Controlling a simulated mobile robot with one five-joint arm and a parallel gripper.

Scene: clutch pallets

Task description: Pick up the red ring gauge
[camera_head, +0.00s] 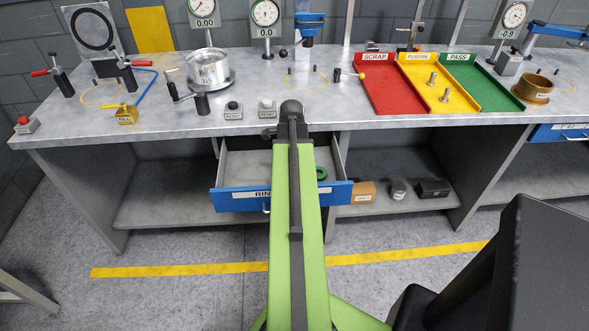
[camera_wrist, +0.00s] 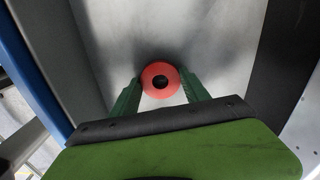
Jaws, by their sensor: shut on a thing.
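The red ring gauge (camera_wrist: 147,82), a red disc with a dark centre hole, is between the green fingers of my gripper (camera_wrist: 160,76) in the wrist view. My gripper is shut on it, one finger at each side. Below it is the grey metal floor of the open drawer; I cannot tell whether the ring touches it. The drawer (camera_head: 232,203) has a blue front with a partly covered label beginning "RIN". In the head view my arm hides the gripper and the red ring.
A green ring (camera_head: 321,173) lies in the drawer's right side. The bench (camera_head: 330,115) overhangs the drawer. Red (camera_head: 390,92), yellow (camera_head: 438,90) and green trays (camera_head: 480,85) stand on top. A cardboard box (camera_head: 363,192) and a black box (camera_head: 433,188) sit on the lower shelf.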

